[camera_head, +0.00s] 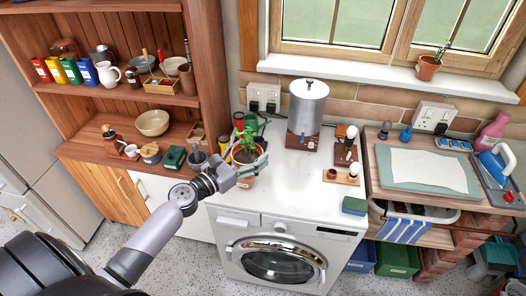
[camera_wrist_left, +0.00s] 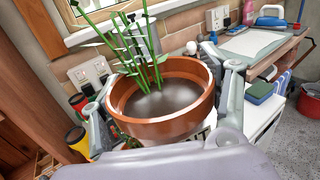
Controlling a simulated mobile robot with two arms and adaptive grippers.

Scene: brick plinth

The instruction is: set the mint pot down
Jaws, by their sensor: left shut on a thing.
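The mint pot (camera_head: 245,156) is a round terracotta pot with dark soil and green stems, at the left end of the white worktop. My left gripper (camera_head: 250,166) is shut on it, with a finger on each side. In the left wrist view the pot (camera_wrist_left: 165,126) fills the middle, upright or nearly so, between the two grey fingers. A small brick-coloured block (camera_head: 246,183) shows just below the gripper. Whether the pot's base touches anything is hidden. My right gripper is not in view.
A metal canister (camera_head: 307,105) and small wooden stands (camera_head: 342,176) occupy the worktop (camera_head: 290,192) to the right; its front middle is clear. A wooden shelf unit (camera_head: 216,75) stands left. Another potted plant (camera_head: 428,68) is on the windowsill.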

